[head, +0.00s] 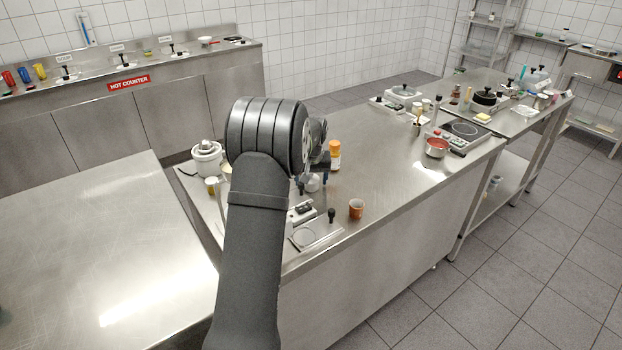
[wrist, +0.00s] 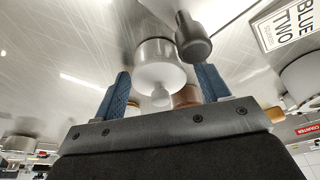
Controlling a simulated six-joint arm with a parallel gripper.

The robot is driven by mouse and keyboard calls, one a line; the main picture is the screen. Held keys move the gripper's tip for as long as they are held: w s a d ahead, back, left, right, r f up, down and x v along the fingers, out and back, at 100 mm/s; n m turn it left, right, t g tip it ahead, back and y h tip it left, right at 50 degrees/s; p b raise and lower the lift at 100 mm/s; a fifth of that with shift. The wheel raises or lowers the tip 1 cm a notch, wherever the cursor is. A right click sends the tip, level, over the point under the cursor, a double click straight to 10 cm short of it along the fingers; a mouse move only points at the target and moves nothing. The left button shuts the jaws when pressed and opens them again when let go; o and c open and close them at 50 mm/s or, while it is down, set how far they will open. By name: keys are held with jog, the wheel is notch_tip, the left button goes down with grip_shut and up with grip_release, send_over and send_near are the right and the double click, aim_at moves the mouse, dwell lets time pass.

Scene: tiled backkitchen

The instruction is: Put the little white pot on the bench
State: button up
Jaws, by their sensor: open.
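My gripper (head: 323,170) is open, low over the near end of the long steel bench (head: 375,160). Its two blue fingers show in the wrist view (wrist: 163,75). A little white pot with a small knob (wrist: 160,65) appears between and beyond the fingertips in the wrist view. I cannot tell whether the fingers touch it. In the head view a small pale pot (head: 313,184) shows just below my gripper, partly hidden, and seems to be the same one. A dark knob-shaped handle (wrist: 192,38) stands close beside the pot in the wrist view.
A larger white lidded pot (head: 207,160) is at left. The bench middle has clear room.

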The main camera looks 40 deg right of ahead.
jog(key=shift+r, duration=0.1)
jog(key=v, duration=1.2)
jog(key=x, duration=1.2)
jog(key=shift+f, duration=0.35)
notch_tip(320, 180, up, 3)
jog(key=shift+r, duration=0.75)
